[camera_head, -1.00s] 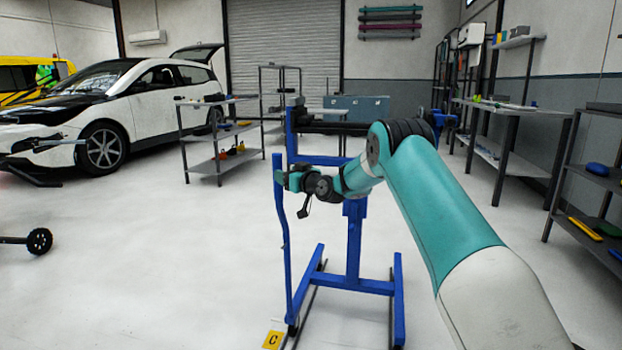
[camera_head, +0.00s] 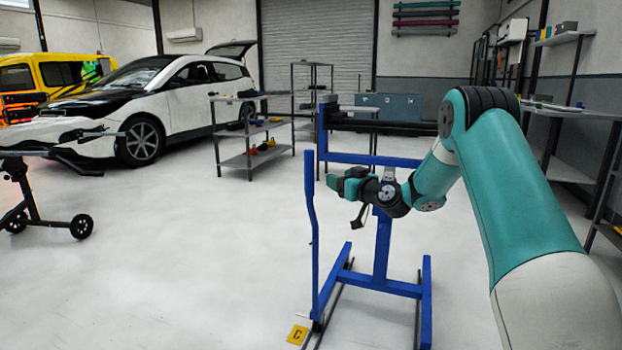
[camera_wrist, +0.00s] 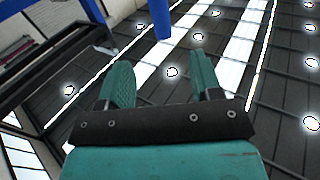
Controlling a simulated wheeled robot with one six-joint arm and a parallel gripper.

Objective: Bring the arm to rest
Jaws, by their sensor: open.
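My arm reaches from the right edge of the head view, bent at the elbow. My gripper (camera_head: 338,182) is at its end, near the top of the upright post of a blue stand (camera_head: 381,250). In the wrist view my gripper (camera_wrist: 160,85) shows two teal fingers spread apart with nothing between them. The wrist view looks up at the ceiling, with blue bars at its top. I cannot tell from the head view whether the gripper touches the stand.
A yellow marker with a C (camera_head: 297,335) lies at the stand's foot. A shelf cart (camera_head: 250,160) and a white car (camera_head: 150,100) stand behind to the left. A wheeled stand (camera_head: 40,200) is at far left. The floor (camera_head: 190,270) between is clear.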

